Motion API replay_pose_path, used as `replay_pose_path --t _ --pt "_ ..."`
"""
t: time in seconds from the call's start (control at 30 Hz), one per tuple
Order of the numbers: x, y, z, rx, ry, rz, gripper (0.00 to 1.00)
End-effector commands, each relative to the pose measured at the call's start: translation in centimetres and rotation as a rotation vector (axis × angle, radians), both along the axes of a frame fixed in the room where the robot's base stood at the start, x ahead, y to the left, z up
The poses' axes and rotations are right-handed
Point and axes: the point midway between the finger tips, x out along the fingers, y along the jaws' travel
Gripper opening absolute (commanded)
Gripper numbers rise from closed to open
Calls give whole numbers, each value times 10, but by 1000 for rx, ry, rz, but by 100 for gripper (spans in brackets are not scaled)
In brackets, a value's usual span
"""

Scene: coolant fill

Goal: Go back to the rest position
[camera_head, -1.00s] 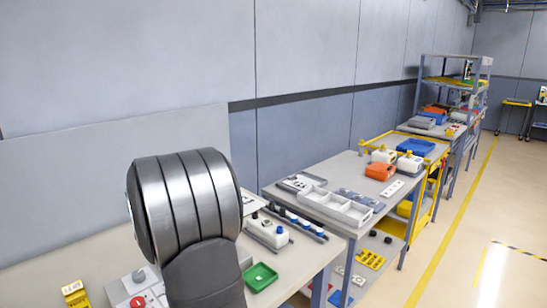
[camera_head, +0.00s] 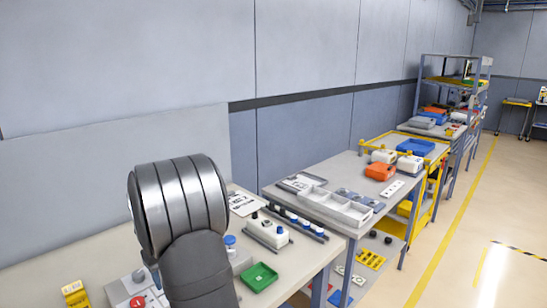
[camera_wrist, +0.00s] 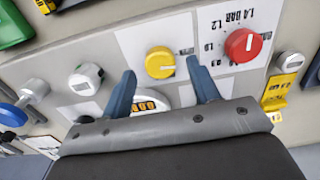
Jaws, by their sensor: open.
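My gripper (camera_wrist: 163,90) is open and empty in the wrist view, its two blue-grey fingers apart. Beyond the fingers is a grey panel with a yellow knob (camera_wrist: 160,62) and a red knob (camera_wrist: 243,45) beside a printed scale. A round gauge (camera_wrist: 152,101) with a yellow display is partly hidden behind the gripper. The red knob also shows in the head view (camera_head: 137,301).
A green tray (camera_head: 259,277) and a white container (camera_head: 267,231) with dark and blue caps stand on the near bench. A yellow block (camera_head: 75,293) lies at the front left. A second table (camera_head: 285,197) with grey trays stands to the right. The aisle floor (camera_head: 480,240) is clear.

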Motion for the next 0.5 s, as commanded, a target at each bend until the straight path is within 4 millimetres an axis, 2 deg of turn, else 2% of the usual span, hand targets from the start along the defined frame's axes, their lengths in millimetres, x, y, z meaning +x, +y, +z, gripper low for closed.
replay_pose_path --t 0.1,0.5 --pt "-1 -1 -25 -2 3 0 56" --pt "0 0 -21 0 0 -332 56"
